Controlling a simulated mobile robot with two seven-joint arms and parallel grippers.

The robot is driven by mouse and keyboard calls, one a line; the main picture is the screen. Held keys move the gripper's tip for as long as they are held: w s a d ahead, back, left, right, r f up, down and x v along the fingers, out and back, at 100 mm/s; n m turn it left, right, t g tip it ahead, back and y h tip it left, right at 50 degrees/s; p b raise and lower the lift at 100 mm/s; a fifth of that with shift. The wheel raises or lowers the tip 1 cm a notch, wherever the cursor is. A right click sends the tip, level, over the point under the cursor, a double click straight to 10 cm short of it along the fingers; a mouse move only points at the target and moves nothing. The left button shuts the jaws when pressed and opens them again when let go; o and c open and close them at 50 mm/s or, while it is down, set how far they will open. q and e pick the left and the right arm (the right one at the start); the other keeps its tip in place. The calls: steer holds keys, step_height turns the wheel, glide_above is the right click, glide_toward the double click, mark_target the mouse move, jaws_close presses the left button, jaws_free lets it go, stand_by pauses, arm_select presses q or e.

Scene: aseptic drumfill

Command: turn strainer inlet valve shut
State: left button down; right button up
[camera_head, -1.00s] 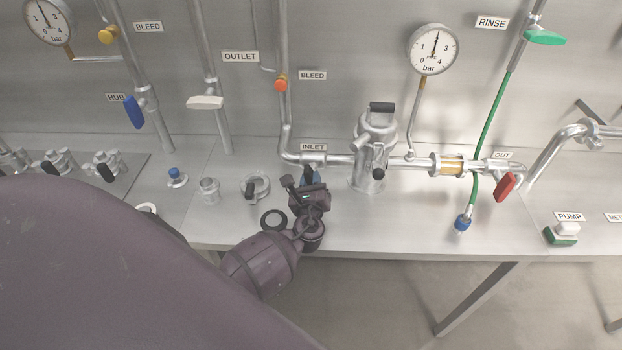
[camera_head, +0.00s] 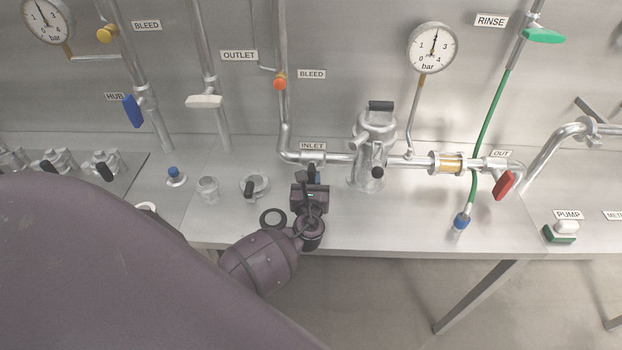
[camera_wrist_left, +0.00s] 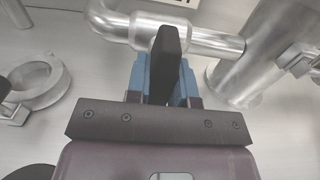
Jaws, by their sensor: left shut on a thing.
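The inlet valve has a black lever handle (camera_wrist_left: 168,62), which stands crosswise to the metal inlet pipe (camera_wrist_left: 215,42) in the left wrist view. My left gripper (camera_head: 312,175) is below the INLET label (camera_head: 313,146) in the head view. Its blue fingers (camera_wrist_left: 163,82) are shut on the black handle, one on each side. In the head view the gripper mostly hides the handle. The metal strainer (camera_head: 371,160) with its black top grip stands just right of the valve. My right gripper is not in view.
A clamp ring (camera_head: 254,185), a small clear cup (camera_head: 208,188) and a black ring (camera_head: 272,218) lie left of the gripper. A sight glass (camera_head: 452,163) and a red OUT handle (camera_head: 503,185) are to the right. The bench is clear in front of the strainer.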

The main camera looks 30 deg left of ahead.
arm_select(q)
steer(key=c, duration=1)
jaws_free()
steer(key=b+v, duration=0.1)
steer(key=v, duration=0.8)
steer(key=shift+s+d, duration=0.15)
steer(key=shift+s, duration=0.1)
steer(key=shift+s+d, duration=0.4)
steer(key=shift+s, duration=0.15)
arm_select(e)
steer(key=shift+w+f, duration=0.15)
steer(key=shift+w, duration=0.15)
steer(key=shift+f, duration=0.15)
